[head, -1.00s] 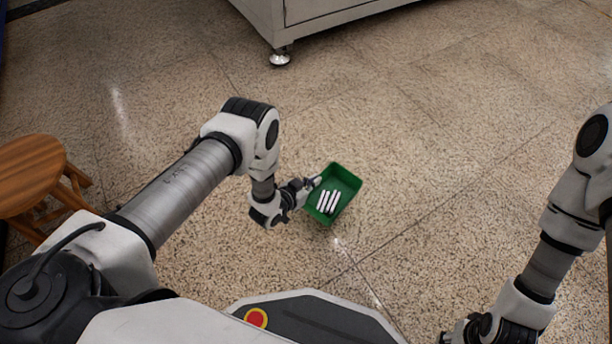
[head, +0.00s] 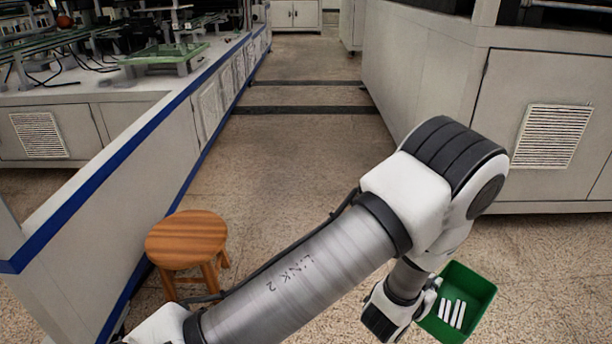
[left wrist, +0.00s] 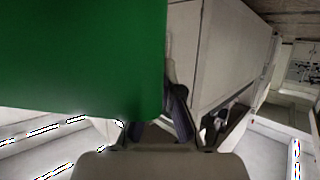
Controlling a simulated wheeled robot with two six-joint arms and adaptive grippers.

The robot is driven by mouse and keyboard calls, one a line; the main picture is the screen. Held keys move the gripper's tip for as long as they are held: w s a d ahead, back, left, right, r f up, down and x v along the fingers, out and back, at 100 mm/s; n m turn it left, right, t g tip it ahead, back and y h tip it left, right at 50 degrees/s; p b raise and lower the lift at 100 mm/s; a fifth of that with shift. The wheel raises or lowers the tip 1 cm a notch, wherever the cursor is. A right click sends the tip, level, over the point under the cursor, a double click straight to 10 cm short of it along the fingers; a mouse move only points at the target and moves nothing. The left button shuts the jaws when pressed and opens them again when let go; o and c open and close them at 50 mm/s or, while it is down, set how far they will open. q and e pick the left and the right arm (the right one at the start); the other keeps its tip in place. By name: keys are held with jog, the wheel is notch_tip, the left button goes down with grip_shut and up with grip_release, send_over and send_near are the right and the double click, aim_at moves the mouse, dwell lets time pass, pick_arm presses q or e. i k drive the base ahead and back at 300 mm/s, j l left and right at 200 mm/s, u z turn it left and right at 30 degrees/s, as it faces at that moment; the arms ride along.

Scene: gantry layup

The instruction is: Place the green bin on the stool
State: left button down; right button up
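The green bin (head: 481,292) is at the lower right of the head view, with several white sticks (head: 452,313) lying in it. My left gripper (head: 432,288) is at the bin's left wall, its fingers on the rim. In the left wrist view the bin (left wrist: 80,55) fills the upper left, and its wall runs between the dark fingers (left wrist: 160,122), so the gripper is shut on it. The bin appears held above the floor. The round wooden stool (head: 187,238) stands at the left of the head view, with a bare seat, apart from the bin. My right gripper is out of view.
A long bench with a blue edge (head: 150,140) runs close behind and left of the stool. A large grey cabinet (head: 430,80) stands at the right. Open floor (head: 300,150) lies between them, crossed by dark strips.

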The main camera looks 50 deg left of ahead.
aim_at(186, 235)
jog(key=j+u, duration=0.1)
jog(key=u, duration=0.4)
jog(key=j+u, duration=0.1)
jog(key=u, duration=0.4)
jog(key=i+j+u, duration=0.1)
jog(key=u, duration=0.4)
